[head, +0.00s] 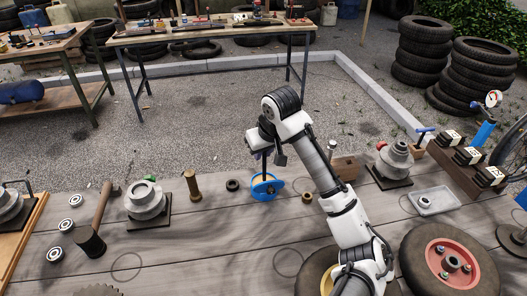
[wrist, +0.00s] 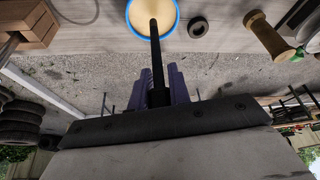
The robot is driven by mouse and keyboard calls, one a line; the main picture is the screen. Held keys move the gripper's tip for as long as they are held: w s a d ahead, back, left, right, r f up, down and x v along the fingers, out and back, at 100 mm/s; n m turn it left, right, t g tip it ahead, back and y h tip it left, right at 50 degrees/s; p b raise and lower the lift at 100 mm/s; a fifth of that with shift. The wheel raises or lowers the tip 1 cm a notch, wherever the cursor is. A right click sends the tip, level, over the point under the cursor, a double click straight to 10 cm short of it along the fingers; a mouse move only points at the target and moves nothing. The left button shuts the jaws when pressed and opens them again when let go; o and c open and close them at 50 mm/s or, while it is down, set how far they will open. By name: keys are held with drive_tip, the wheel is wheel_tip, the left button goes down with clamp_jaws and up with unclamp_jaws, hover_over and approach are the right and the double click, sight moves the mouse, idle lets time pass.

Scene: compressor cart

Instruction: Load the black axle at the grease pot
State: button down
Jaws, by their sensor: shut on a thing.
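The black axle (wrist: 155,60) is held upright or nearly so between the purple fingers of my gripper (wrist: 160,92). In the head view, the axle (head: 264,164) hangs below my gripper (head: 264,149), with its lower end at the blue grease pot (head: 266,193). In the wrist view, the pot (wrist: 176,22) shows a blue rim around pale yellow grease, and the axle's far end overlaps the grease. I cannot tell whether the tip touches or is dipped in it. My gripper is shut on the axle's upper part.
A black ring (head: 232,185) and a brass spool (head: 192,186) stand left of the pot. A grey hub (head: 146,201) and a mallet (head: 93,238) are farther left. A wooden block (head: 346,166) and another grey hub (head: 395,157) stand right. My arm crosses the bench right of the pot.

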drive_tip(key=shift+r+p, duration=2.2)
drive_tip(key=shift+r, duration=0.7)
